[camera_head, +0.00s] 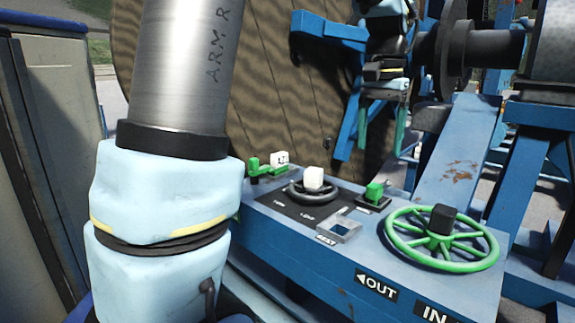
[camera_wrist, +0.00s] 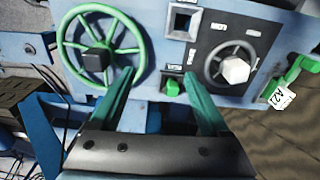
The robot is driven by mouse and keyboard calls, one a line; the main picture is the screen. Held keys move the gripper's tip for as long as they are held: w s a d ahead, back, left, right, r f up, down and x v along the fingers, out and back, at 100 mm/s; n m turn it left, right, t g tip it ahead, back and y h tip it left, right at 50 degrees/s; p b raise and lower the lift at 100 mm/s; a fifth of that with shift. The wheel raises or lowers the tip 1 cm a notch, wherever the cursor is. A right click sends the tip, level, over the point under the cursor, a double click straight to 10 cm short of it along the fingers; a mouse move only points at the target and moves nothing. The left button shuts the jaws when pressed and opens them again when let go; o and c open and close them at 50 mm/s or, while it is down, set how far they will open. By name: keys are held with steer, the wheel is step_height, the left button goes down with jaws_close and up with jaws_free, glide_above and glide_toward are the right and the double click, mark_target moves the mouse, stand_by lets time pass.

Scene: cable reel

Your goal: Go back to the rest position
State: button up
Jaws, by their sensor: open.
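My gripper (camera_head: 381,144) hangs above and behind the blue control panel (camera_head: 350,270) in the head view, its two teal fingers apart and pointing down. In the wrist view my gripper (camera_wrist: 159,77) is open with nothing between the fingers. The green handwheel (camera_wrist: 100,50) with a black hub is beyond the left finger, and the small dial with a white knob (camera_wrist: 235,70) is to the right of the right finger. I see no contact with the panel.
The panel also carries the green handwheel (camera_head: 441,238), a white-knobbed dial (camera_head: 313,179), a green switch (camera_head: 374,192) and a green lever (camera_head: 254,166) with a white tag. A large wooden reel (camera_head: 280,100) stands behind. A grey cabinet (camera_head: 50,120) is at the left.

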steer(key=s+a+f+n+t, duration=0.15)
steer(key=a+f+n, duration=0.25)
steer(key=a+f, duration=0.7)
steer(key=s+a+f+n+t, duration=0.1)
steer(key=s+a+f+n, duration=0.2)
steer(key=a+f, duration=0.75)
steer(key=s+a+f+g+b, duration=0.1)
steer(key=s+a+f+b, duration=0.1)
steer(key=f+b, duration=0.5)
steer(key=a+b, duration=0.1)
steer(key=b, duration=0.2)
steer(key=shift+a+f, duration=0.3)
steer(key=shift+a, duration=0.05)
